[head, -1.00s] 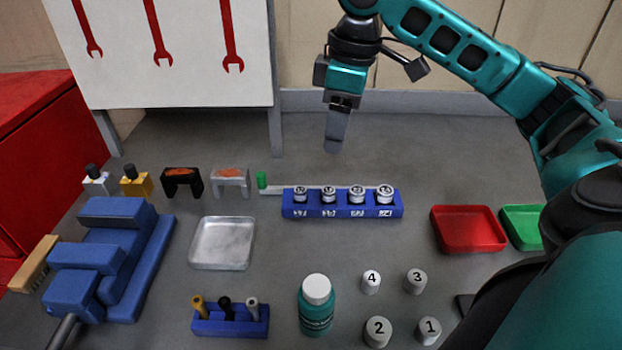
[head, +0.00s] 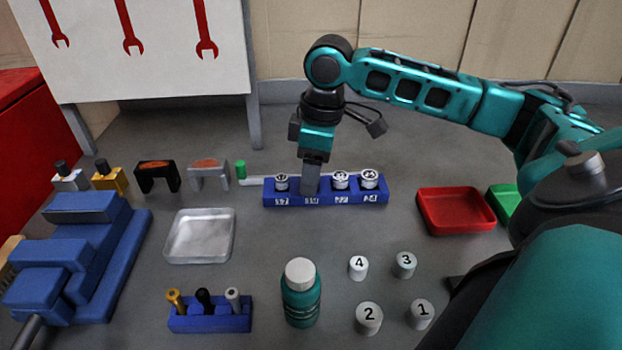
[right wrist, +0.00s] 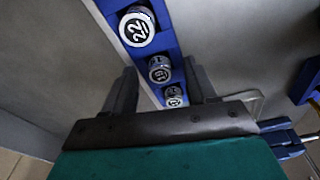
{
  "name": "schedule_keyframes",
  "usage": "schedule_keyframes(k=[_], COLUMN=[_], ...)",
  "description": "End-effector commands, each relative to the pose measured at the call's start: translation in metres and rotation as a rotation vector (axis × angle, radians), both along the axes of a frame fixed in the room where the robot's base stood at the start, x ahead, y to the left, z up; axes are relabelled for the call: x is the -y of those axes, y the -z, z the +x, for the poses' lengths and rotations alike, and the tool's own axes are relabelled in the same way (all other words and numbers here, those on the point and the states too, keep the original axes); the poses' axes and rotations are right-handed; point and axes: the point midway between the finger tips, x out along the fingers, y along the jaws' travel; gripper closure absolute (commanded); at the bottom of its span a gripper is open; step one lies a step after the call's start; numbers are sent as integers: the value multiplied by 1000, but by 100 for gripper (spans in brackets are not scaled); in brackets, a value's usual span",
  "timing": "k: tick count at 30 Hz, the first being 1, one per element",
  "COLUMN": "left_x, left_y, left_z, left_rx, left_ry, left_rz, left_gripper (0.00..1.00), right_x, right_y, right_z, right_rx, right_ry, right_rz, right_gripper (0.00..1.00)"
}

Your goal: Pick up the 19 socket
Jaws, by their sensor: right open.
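The blue socket rack (head: 350,197) stands on the grey worktop with several silver sockets in a row, marked 17, 19, 22 and 24. The 19 socket (right wrist: 159,70) sits in the rack in the right wrist view; in the head view my gripper hides it. My right gripper (head: 310,190) points down at the 19 slot. In the right wrist view my right gripper (right wrist: 162,88) is open, its fingers on either side of the rack's line. I cannot tell how far down they reach beside the 19 socket. My left gripper is not in view.
The 17 socket (head: 281,182) and 22 socket (head: 341,180) flank the gripper closely. A red tray (head: 455,225) lies to the right, a metal tray (head: 170,245) to the left. A teal bottle (head: 301,300) and numbered white cylinders (head: 369,318) stand in front.

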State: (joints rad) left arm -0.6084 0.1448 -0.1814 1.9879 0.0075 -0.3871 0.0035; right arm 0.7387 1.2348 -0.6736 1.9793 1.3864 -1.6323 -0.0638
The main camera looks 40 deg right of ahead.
Motion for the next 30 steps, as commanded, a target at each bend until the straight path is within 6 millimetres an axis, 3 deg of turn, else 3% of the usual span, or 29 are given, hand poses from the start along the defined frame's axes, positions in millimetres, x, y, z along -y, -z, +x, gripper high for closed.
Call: schedule_keyframes(k=[6, 24, 30], left_x=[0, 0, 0], left_y=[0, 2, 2], left_z=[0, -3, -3], left_rx=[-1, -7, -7], left_ry=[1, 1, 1], left_rz=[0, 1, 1], left_gripper=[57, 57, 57], right_x=[0, 0, 0], right_y=[1, 0, 0], right_z=[0, 0, 0], right_rx=[1, 1, 1], right_ry=[0, 0, 0], right_rz=[1, 1, 1], right_gripper=[43, 99, 100])
